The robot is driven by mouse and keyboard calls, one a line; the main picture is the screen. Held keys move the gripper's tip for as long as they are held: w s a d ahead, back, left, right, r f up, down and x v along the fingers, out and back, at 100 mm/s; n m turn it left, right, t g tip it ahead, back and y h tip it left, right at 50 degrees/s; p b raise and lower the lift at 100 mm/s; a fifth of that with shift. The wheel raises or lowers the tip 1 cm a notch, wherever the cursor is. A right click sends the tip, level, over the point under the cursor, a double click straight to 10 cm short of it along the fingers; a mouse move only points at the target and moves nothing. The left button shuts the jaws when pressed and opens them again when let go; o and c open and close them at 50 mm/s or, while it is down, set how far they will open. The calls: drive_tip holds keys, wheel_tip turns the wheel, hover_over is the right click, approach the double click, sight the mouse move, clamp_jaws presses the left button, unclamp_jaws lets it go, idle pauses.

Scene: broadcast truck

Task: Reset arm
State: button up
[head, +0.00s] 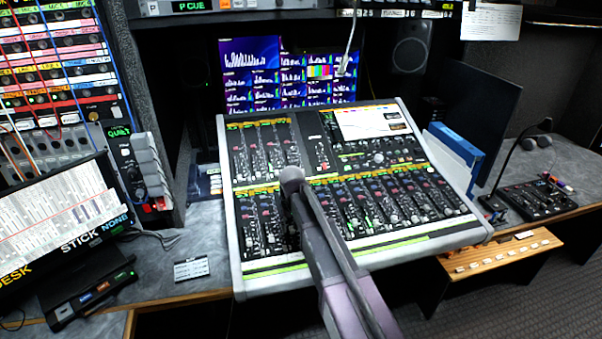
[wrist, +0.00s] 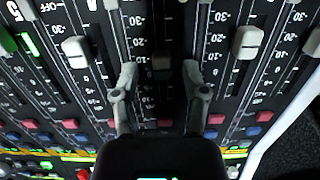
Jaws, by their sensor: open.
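My gripper (wrist: 159,88) is open in the wrist view, with its two grey fingers apart over the black fader panel. A dark fader cap (wrist: 161,66) shows between the fingers; I cannot tell whether they touch the panel. In the head view my arm (head: 335,260) reaches up from the bottom edge over the front of the mixing console (head: 236,262). Its bend sits over the lower fader rows left of the console's middle. The fingers cannot be made out in the head view.
Pale fader caps (wrist: 247,42) stand on both sides of the fingers. A monitor (head: 55,215) stands at left, a blue folder (head: 455,142) and a small panel with a gooseneck microphone (head: 537,200) at right. Lit screens (head: 290,75) are behind. Bare desk (head: 205,235) shows left of the console.

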drive_tip(key=shift+w+d+r+m+y+p, duration=0.15)
drive_tip(key=shift+w+r+m+y+p, duration=0.25)
drive_tip(key=shift+w+r+p, duration=0.55)
drive_tip(key=shift+m+h, duration=0.3)
drive_tip(key=shift+m, duration=0.3)
drive_tip(key=s+d, duration=0.3)
drive_tip(key=d, duration=0.1)
drive_tip(key=s+d+r+p, duration=0.1)
drive_tip(key=s+d, duration=0.3)
drive_tip(key=s+d+r, duration=0.1)
drive_tip(key=s+d, duration=0.3)
drive_tip(key=d, duration=0.1)
drive_tip(key=shift+s+p, duration=0.1)
drive_tip(key=shift+p, duration=0.3)
drive_tip(key=s+d+r+m+p, duration=0.1)
drive_tip(key=s+d, duration=0.7)
drive_tip(key=s, duration=0.1)
drive_tip(key=shift+s+d+r+p, duration=0.25)
drive_tip(key=shift+s+r+p, duration=0.05)
drive_tip(key=shift+s, duration=0.1)
